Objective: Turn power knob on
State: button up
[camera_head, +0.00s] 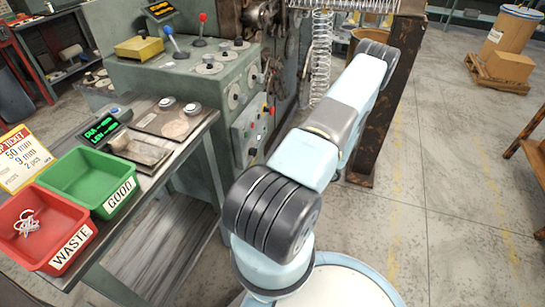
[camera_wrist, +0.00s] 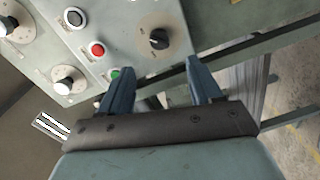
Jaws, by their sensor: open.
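In the wrist view, a black rotary knob (camera_wrist: 158,39) sits on a grey control panel (camera_wrist: 125,30), on a worn, brownish patch. No label can be read beside it, so I cannot tell its setting or whether it is the power knob. My gripper (camera_wrist: 150,62) is open and empty, its two blue fingers pointing at the panel. The knob lies between and beyond the fingertips, a little right of centre, and appears apart from them. In the head view, the machine's small button panel (camera_head: 250,130) shows left of my arm; my gripper is hidden there.
A red button (camera_wrist: 97,49) and a green button (camera_wrist: 115,74) lie near the left finger, with pale dials (camera_wrist: 68,82) further left. In the head view, a bench holds a green GOOD bin (camera_head: 85,180) and a red WASTE bin (camera_head: 45,228).

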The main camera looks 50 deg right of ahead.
jog(key=shift+v, duration=1.05)
